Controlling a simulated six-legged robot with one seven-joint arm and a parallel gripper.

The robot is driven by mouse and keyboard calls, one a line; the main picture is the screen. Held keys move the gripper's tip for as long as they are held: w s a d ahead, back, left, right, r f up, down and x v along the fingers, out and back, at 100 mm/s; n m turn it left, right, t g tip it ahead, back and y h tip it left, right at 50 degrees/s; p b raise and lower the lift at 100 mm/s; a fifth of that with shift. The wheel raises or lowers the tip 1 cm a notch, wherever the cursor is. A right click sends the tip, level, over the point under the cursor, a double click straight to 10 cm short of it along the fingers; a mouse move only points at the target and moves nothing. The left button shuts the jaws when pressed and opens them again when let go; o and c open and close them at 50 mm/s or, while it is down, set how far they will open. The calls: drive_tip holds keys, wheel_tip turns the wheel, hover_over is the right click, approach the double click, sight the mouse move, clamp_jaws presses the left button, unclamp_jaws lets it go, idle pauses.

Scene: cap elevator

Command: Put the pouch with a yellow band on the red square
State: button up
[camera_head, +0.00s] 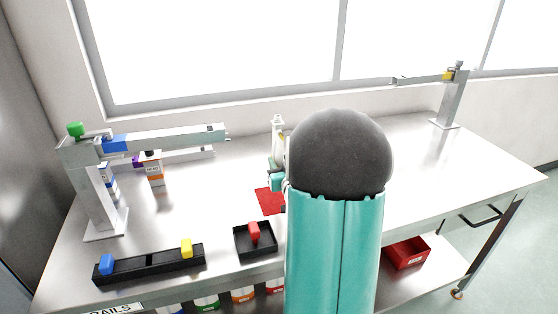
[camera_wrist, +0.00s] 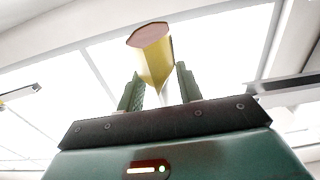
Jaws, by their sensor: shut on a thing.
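The pouch with a yellow band (camera_wrist: 156,62) stands up between the two green fingers of my gripper (camera_wrist: 159,80) in the wrist view. Its yellow side and a brownish end face show, and the fingers are shut on it. In the head view a narrow white shape with a little yellow (camera_head: 278,128) rises at the back of the table beside my arm; I cannot tell how much of it is the pouch. The red square (camera_head: 269,200) lies flat on the table just left of my arm, which may hide its right edge.
A rail stand (camera_head: 100,200) with a long grey beam is at the left, with cartons beneath. Black trays with blue and yellow blocks (camera_head: 150,266) and a red block (camera_head: 254,232) sit in front. Another stand (camera_head: 450,105) is far right. The right tabletop is clear.

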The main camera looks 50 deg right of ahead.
drive_tip(key=shift+s, duration=0.2)
drive_tip(key=shift+w, duration=0.1)
drive_tip(key=shift+f, duration=2.9)
drive_tip(key=shift+f, duration=0.1)
drive_tip(key=shift+r, duration=2.05)
drive_tip(key=shift+s, duration=0.2)
